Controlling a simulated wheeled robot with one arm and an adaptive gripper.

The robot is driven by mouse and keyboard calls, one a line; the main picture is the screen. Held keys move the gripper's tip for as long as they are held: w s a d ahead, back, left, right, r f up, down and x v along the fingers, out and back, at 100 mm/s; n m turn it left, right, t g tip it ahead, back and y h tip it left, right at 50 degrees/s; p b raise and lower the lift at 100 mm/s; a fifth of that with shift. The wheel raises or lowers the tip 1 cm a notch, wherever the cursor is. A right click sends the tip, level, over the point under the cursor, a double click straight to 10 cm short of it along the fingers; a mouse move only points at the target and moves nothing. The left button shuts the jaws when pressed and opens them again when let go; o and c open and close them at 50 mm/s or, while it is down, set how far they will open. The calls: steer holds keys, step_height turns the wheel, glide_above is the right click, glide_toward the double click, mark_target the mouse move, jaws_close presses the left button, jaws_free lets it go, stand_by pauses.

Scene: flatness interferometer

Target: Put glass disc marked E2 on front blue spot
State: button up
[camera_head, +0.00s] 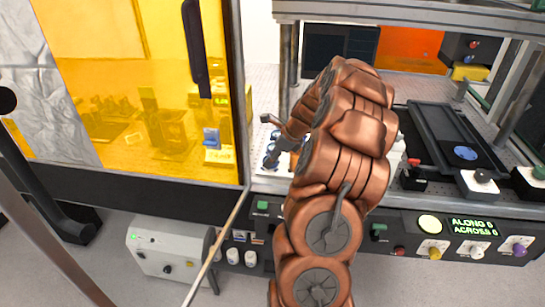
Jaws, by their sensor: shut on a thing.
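My gripper (279,151) is at the left end of the bench, just left of my copper arm. It points down among small round glass discs (269,160) on a white holder. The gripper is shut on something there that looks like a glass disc. The fingertips are small and partly hidden, and no E2 marking can be read. A blue spot (465,153) shows on the near part of the black stage (440,125), right of my arm. It looks bare. My arm hides the bench between the discs and the stage.
A yellow transparent door (150,100) with a black handle stands left of the gripper. Metal posts (287,60) frame the bench. A front panel with knobs carries a display (471,227) reading ALONG 5, ACROSS 5. Black and white knobbed blocks (480,182) stand before the stage.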

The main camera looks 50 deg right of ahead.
steer(key=shift+f, duration=0.35)
steer(key=shift+f, duration=0.1)
steer(key=o, duration=1.2)
steer(key=shift+c, duration=0.2)
steer(key=b+v, duration=0.3)
steer(key=v, duration=0.9)
